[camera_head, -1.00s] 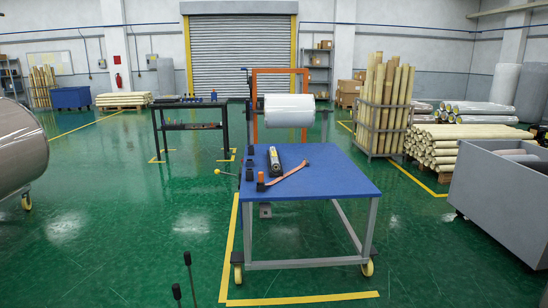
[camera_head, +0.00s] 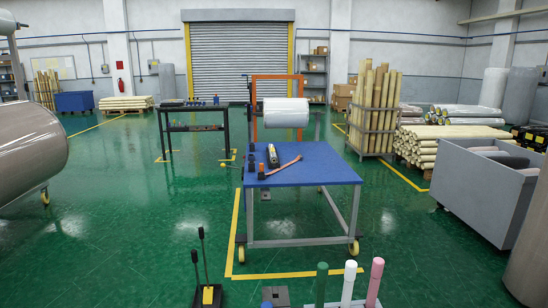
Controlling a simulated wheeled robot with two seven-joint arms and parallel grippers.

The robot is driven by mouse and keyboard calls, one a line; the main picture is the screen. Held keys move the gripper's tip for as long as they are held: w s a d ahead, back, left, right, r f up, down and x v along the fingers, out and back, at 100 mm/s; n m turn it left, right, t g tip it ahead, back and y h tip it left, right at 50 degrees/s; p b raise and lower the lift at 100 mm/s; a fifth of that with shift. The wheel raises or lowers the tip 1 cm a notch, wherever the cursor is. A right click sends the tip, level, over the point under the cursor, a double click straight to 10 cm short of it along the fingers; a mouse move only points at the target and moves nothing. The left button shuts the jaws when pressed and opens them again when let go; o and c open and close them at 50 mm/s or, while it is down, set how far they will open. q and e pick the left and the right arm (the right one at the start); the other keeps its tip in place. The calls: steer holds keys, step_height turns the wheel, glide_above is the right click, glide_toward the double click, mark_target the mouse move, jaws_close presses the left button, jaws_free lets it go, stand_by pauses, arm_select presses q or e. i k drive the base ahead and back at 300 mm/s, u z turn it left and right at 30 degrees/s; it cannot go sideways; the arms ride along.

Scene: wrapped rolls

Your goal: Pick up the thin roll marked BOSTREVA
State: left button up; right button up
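No name BOSTREVA can be read at this size. Three thin upright rods or rolls show at the bottom edge: a green one (camera_head: 320,285), a white one (camera_head: 348,284) and a pink one (camera_head: 375,282). Their lower ends are cut off by the frame. A short dark roll-like thing with a pale label (camera_head: 273,156) lies on the blue-topped table (camera_head: 315,172); I cannot tell what it is. Neither of my grippers is in view.
Black upright handles with a yellow tag (camera_head: 207,294) stand at the bottom left. A large brown roll (camera_head: 30,153) is at left, a grey bin (camera_head: 470,185) at right. A stack of pale tubes (camera_head: 430,145) lies behind. Green floor is open left of the table.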

mark_target(272, 153)
steer(key=z, duration=1.75)
steer(key=i, duration=3.35)
steer(key=u, duration=2.25)
steer(key=i, duration=2.2)
steer(key=u, duration=2.65)
steer(key=i, duration=1.05)
